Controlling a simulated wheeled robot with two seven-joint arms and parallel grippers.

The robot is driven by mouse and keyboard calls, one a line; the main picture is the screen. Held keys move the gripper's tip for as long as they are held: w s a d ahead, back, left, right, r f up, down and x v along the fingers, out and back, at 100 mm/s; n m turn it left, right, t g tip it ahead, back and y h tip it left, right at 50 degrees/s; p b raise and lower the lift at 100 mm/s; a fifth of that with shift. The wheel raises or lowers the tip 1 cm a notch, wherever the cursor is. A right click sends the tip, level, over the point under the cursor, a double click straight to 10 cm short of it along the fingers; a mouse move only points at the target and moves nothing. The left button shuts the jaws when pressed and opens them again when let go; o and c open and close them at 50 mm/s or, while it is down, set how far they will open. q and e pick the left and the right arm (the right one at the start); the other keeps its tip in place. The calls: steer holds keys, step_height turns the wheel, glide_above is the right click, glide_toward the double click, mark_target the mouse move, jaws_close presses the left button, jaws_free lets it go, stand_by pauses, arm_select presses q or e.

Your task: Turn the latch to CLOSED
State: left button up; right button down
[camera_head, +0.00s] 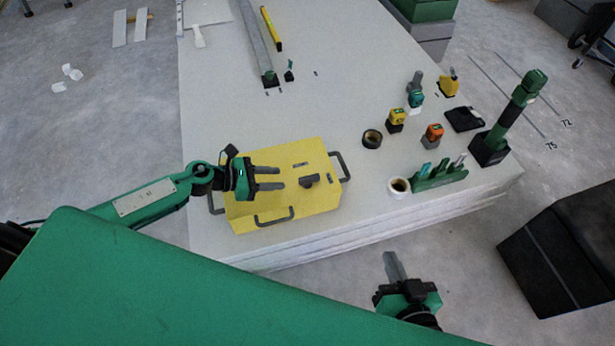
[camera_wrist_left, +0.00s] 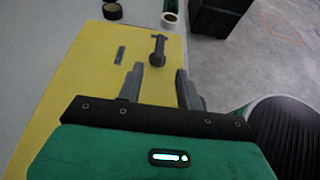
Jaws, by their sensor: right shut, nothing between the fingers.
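The yellow panel (camera_head: 330,200) lies flat on the pale stacked boards, with dark handles at its edges. The dark latch (camera_head: 309,181) stands on the panel; in the left wrist view the latch (camera_wrist_left: 158,50) shows a round end and a bar. My left gripper (camera_head: 282,177) is open and empty over the panel, left of the latch. In the left wrist view its fingertips (camera_wrist_left: 160,69) are spread, with the latch just beyond the gap, not between them. My right gripper (camera_head: 393,262) is shut and empty, off the front of the boards. I cannot read any latch label.
Right of the panel stand a black tape roll (camera_head: 372,139), a white roll (camera_head: 399,187), a green tool rack (camera_head: 439,176) and a green upright tool (camera_head: 513,110). A long grey bar (camera_head: 256,40) lies toward the back. A black box (camera_head: 560,250) stands on the floor at right.

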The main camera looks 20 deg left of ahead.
mark_target(304, 178)
arm_select(q)
steer(key=x, duration=1)
steer(key=shift+w+d+f, duration=0.1)
steer(key=shift+w+d, duration=0.15)
jaws_close()
